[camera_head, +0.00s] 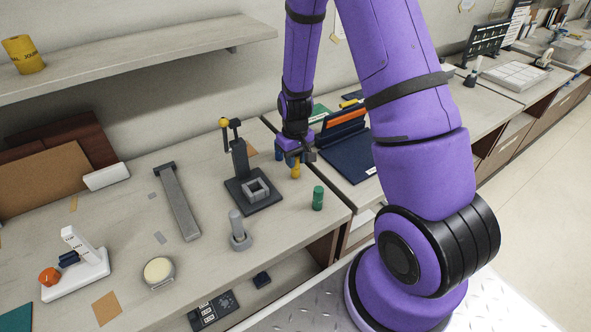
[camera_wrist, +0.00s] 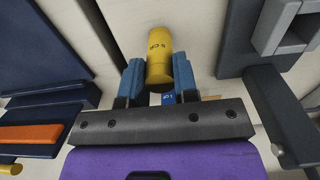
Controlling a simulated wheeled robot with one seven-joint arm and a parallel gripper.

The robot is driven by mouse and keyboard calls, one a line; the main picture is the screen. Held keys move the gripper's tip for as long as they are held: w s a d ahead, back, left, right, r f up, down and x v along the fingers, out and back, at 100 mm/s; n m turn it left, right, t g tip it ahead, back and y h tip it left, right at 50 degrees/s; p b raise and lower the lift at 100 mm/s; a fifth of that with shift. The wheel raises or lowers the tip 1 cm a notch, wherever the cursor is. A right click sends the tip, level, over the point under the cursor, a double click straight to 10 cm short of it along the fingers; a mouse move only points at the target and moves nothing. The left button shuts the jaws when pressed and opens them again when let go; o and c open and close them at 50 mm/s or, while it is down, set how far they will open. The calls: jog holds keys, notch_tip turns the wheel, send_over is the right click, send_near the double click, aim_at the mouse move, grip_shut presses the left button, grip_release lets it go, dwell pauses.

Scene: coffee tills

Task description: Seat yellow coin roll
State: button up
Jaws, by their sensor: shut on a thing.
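The yellow coin roll (camera_head: 296,171) is upright between the blue fingers of my gripper (camera_head: 292,158), near the counter's back right. I cannot tell whether its lower end touches the counter. In the wrist view the yellow roll (camera_wrist: 159,50) shows dark lettering, and my gripper (camera_wrist: 157,82) is shut on it from both sides. A dark stand with a lever has a grey square holder (camera_head: 257,188) on its base, just left of my gripper. Part of that stand shows at the right of the wrist view (camera_wrist: 285,85), apart from the roll.
A green roll (camera_head: 318,198) stands right of the stand. A grey post on a round base (camera_head: 239,232) stands in front. A dark blue tray (camera_head: 345,155) with an orange bar lies behind right. A long grey channel (camera_head: 178,202) lies left. Bare counter surrounds the stand.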

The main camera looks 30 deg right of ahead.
jog(key=shift+r, duration=2.35)
jog(key=a+r, duration=0.2)
jog(key=a, duration=0.5)
jog(key=a+r, duration=0.2)
jog(key=a, duration=0.4)
jog(key=shift+s+a+r+m, duration=0.3)
jog(key=shift+s+a, duration=0.1)
jog(key=shift+f, duration=2.25)
jog(key=shift+f, duration=2)
